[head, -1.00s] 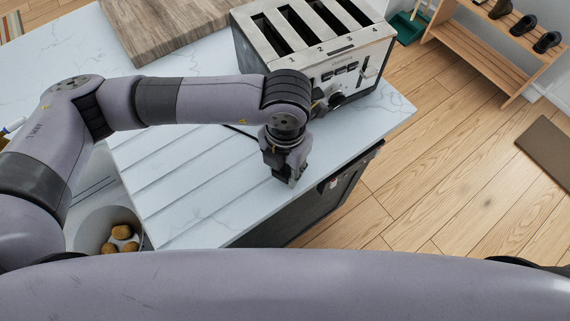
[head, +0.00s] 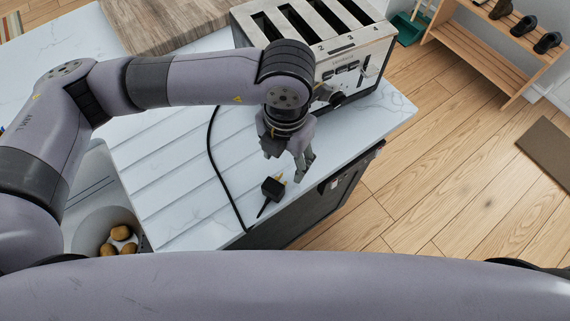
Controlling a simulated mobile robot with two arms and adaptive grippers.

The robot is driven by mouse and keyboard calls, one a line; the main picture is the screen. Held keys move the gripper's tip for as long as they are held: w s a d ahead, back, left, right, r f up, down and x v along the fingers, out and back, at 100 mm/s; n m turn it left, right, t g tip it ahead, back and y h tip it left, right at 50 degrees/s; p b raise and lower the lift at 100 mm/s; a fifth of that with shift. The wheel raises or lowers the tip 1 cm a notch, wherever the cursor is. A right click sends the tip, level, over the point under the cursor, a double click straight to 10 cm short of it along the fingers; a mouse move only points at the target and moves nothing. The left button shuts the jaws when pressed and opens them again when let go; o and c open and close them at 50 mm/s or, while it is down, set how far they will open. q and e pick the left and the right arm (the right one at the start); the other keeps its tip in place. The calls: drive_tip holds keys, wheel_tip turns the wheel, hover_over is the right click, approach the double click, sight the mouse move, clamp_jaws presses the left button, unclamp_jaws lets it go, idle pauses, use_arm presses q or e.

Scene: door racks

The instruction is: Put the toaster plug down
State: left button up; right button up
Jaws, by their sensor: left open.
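The toaster plug (head: 272,188) is black with brass-coloured pins. It lies on the white marble worktop (head: 180,165) near its front edge. A black cord (head: 213,160) runs across the worktop and over the front edge. My left gripper (head: 290,165) is open and empty, just above and behind the plug, apart from it. The silver four-slot toaster (head: 345,60) stands behind the gripper, partly hidden by my left arm. My right gripper is not in view.
A wooden board (head: 165,22) lies at the back of the worktop. A bowl of potatoes (head: 92,225) sits in the sink area at left. A wooden shoe rack (head: 490,50) stands on the floor at right. The floor between is clear.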

use_arm(q)
wheel_tip(320, 180, up, 8)
drive_tip(key=b, duration=0.1)
drive_tip(key=shift+f, duration=0.15)
idle(0.5)
